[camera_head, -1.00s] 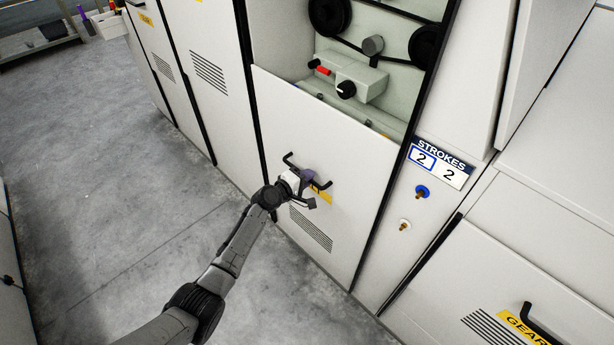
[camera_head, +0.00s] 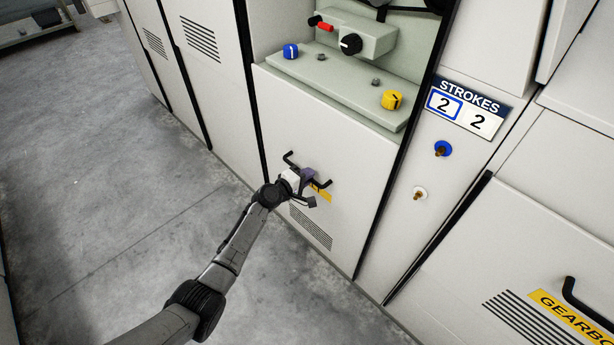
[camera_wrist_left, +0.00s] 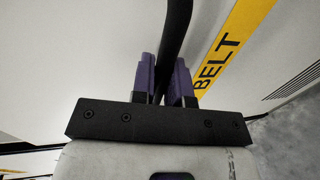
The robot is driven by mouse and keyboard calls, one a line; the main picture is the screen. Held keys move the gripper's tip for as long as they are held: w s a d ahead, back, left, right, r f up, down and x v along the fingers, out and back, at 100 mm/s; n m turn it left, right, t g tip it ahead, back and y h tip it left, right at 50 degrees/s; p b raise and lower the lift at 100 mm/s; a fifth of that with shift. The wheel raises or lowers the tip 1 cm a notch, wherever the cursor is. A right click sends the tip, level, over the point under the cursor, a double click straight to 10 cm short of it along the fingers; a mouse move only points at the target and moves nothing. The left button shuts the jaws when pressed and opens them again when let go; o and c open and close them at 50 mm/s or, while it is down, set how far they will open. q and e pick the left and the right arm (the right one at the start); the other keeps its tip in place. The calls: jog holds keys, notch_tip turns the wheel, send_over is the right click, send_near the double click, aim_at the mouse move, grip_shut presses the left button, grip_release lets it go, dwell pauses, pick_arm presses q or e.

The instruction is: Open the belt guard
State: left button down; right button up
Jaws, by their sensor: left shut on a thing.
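The belt guard (camera_head: 335,128) is a white panel on the machine front, with a vent grille low on it. The bay above its top edge is exposed. Its black handle (camera_head: 291,160) has a yellow label beside it, partly hidden by my gripper. My left gripper (camera_head: 309,175) is shut on the handle. In the left wrist view, the purple fingers of the gripper (camera_wrist_left: 165,82) sit on both sides of the black handle bar (camera_wrist_left: 178,30). The yellow label (camera_wrist_left: 228,48) there reads BELT. My right gripper is out of view.
In the bay, a pale green ledge (camera_head: 335,92) carries a blue knob (camera_head: 291,51) marked 1 and a yellow knob (camera_head: 392,99). A STROKES sign (camera_head: 466,108) and two pegs are at right, above the gearbox panel (camera_head: 500,260). Floor at left is clear.

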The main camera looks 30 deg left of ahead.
pick_arm(q)
jog(key=c, duration=1.2)
grip_release()
jog(key=shift+o, duration=0.2)
jog(key=shift+s, duration=0.1)
jog(key=p+v, duration=0.6)
jog(key=v, duration=0.7)
jog(key=shift+s+a, duration=0.2)
jog(key=shift+s, duration=0.2)
